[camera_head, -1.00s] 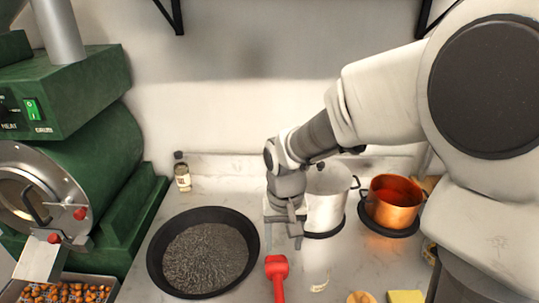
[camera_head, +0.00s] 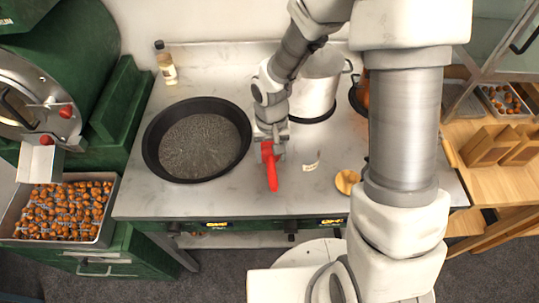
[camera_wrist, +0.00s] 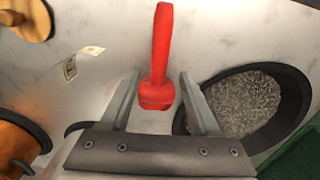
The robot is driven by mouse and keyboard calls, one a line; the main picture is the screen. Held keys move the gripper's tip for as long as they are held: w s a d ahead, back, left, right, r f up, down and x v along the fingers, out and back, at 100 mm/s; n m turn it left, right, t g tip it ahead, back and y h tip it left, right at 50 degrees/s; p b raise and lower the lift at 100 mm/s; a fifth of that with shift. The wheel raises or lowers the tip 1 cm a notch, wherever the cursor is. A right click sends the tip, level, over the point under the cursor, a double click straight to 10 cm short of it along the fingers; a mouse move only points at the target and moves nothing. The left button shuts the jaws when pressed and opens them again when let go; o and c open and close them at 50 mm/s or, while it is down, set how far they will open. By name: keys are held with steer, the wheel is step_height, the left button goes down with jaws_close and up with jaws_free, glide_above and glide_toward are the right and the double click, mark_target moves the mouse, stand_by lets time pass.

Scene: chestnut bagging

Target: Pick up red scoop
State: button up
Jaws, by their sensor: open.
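The red scoop (camera_head: 269,165) lies on the pale marble counter, to the right of the black pan, with its handle toward the front edge. My gripper (camera_head: 271,140) is over the scoop's far end and partly hides it. In the wrist view the red scoop (camera_wrist: 160,60) runs up from between the two open fingers of my gripper (camera_wrist: 158,88), its thick end lying between them. The fingers stand apart on either side of it. I cannot tell whether either finger touches it.
A black pan (camera_head: 152,152) of grey grains stands left of the scoop. A steel pot (camera_head: 318,85) stands behind right, with a copper pot (camera_head: 359,92) beside it. A paper label (camera_head: 311,162) and a round wooden piece (camera_head: 346,181) lie right. A chestnut tray (camera_head: 113,212) is at left.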

mark_target(271, 167)
steer(key=f, duration=0.5)
steer(key=shift+s, duration=0.2)
jaws_close()
